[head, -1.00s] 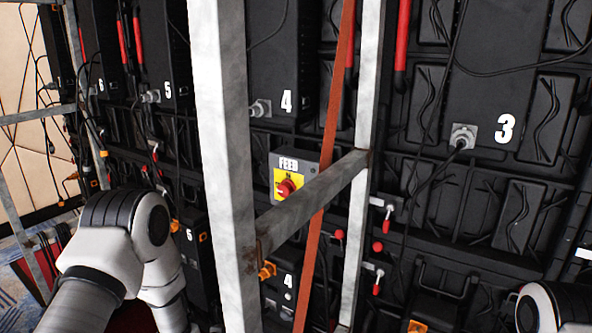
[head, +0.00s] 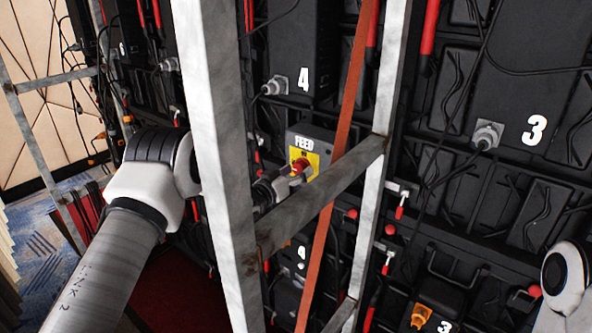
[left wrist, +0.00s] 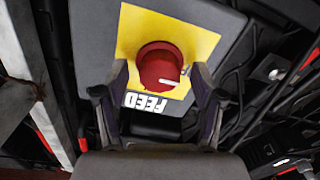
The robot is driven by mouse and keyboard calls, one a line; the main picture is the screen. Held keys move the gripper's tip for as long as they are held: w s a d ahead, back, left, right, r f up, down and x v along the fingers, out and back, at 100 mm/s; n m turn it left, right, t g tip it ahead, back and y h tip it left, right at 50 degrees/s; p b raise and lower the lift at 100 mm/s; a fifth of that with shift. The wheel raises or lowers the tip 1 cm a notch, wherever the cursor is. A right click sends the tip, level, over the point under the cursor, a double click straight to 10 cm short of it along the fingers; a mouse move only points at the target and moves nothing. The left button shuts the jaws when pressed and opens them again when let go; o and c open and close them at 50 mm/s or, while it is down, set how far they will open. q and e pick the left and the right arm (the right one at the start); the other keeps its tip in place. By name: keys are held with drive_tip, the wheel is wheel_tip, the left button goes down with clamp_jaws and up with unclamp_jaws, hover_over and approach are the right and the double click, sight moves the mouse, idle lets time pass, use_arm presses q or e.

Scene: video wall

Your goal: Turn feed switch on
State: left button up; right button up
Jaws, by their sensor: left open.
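The feed switch is a red rotary knob (left wrist: 160,66) on a yellow plate (left wrist: 205,42), on a grey box labelled FEED (head: 325,140). In the head view the knob (head: 299,166) shows behind the metal frame. The left wrist view shows the label upside down and a white mark on the knob's lower right edge. My left gripper (left wrist: 161,76) is open, with one finger on each side of the knob; I cannot tell whether they touch it. In the head view my left gripper (head: 287,181) reaches behind the upright to the box. My right gripper is out of view.
A grey metal upright (head: 213,150) stands close to my left arm. A slanted crossbar (head: 325,195) passes just below the box. An orange strap (head: 340,145) runs down in front. Black panels with cables (head: 486,135) fill the back.

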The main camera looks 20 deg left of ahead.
use_arm(q)
drive_tip(key=shift+s, duration=0.1)
drive_tip(key=c, duration=1.1)
drive_tip(key=shift+c, duration=0.2)
